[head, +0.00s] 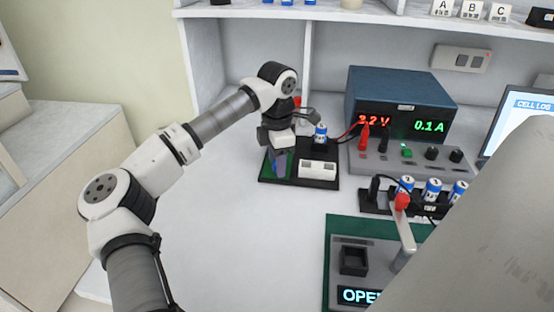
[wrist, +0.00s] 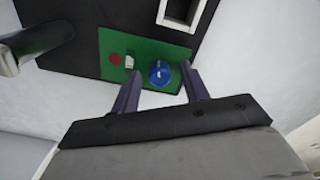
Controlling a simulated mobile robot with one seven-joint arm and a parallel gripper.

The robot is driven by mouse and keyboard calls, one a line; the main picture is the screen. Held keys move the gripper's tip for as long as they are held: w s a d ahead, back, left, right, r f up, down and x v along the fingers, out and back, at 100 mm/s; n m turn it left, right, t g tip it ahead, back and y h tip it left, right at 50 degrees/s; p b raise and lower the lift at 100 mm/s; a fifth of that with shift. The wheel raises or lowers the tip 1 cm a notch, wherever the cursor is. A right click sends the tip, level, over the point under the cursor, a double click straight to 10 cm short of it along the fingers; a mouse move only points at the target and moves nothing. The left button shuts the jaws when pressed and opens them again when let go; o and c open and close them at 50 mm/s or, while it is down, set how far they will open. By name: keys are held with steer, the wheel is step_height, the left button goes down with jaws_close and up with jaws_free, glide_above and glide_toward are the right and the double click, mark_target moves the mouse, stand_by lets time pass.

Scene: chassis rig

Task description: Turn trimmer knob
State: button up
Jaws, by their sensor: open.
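The trimmer knob, a round blue knob (wrist: 160,73), sits on a small green board (wrist: 145,50) in the wrist view. My gripper (wrist: 160,69) is open, with one dark finger on each side of the knob in the picture. Gaps show between knob and fingers; I cannot tell the height of the tips above the board. In the head view my gripper (head: 279,165) points down over the green board at the left end of a black base (head: 312,183). There the knob is hidden behind my gripper.
Beside the knob are a white part (wrist: 129,62) and a red dot (wrist: 115,59). A white holder (head: 317,170) and a battery (head: 320,133) stand close by. A power supply (head: 400,95) stands behind, right. White table is free at front left.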

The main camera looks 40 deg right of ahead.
steer(key=shift+c, duration=0.4)
jaws_close()
steer(key=shift+n, duration=1.2)
steer(key=shift+o, duration=0.4)
jaws_free()
step_height(320, 180, up, 14)
steer(key=p, duration=0.1)
steer(key=shift+f, duration=0.1)
